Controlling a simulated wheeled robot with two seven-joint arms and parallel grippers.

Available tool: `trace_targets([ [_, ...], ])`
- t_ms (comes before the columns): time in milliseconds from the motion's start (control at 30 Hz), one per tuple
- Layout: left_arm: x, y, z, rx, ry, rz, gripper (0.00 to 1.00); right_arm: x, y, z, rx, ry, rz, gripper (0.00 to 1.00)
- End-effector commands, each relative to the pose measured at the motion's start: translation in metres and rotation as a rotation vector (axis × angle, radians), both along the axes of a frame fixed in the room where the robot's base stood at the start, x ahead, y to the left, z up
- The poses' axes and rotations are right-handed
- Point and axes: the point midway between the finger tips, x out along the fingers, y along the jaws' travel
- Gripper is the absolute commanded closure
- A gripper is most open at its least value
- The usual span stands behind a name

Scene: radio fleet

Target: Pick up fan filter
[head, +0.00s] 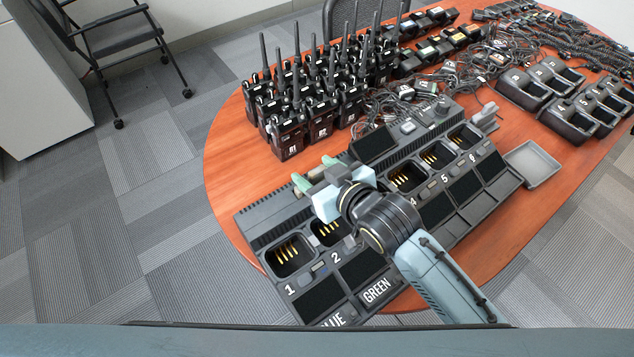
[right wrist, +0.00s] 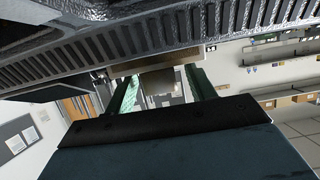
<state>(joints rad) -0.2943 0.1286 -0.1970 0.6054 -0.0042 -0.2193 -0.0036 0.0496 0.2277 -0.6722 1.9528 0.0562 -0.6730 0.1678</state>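The fan filter cannot be clearly identified in either view. A black multi-bay charger (head: 438,209) lies on the table with numbered bays. My right gripper (head: 315,172) is over its back edge, behind bay 2 and beside a small dark screen (head: 373,144). In the right wrist view its two green fingers (right wrist: 163,85) stand apart, close to the charger's ribbed side (right wrist: 100,55). A small grey-brown square patch (right wrist: 158,82) shows between the fingers; I cannot tell whether it is the filter or whether the fingers touch it. My left gripper is not in view.
Several radios (head: 320,110) with upright antennas stand on the wooden table (head: 228,150) behind the gripper. A chair (head: 110,35) stands at the far left.

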Motion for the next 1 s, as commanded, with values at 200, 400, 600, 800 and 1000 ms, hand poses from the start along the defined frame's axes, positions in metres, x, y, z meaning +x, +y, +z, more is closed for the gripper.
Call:
trace_targets([
  [200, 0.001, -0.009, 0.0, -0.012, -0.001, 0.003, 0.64, 0.0, 0.0, 0.0, 0.0, 0.0, 0.0, 0.75],
  [400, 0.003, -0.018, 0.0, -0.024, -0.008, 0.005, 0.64, 0.0, 0.0, 0.0, 0.0, 0.0, 0.0, 0.9],
  [600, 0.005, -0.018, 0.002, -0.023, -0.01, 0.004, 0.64, 0.0, 0.0, 0.005, 0.001, -0.002, 0.0, 0.9],
  [800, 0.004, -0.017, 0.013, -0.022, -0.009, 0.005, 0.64, 0.001, 0.0, 0.041, 0.003, -0.005, 0.0, 0.9],
  [1000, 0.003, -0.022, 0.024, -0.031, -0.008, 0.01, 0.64, 0.0, 0.0, 0.08, 0.002, -0.005, 0.0, 0.9],
])
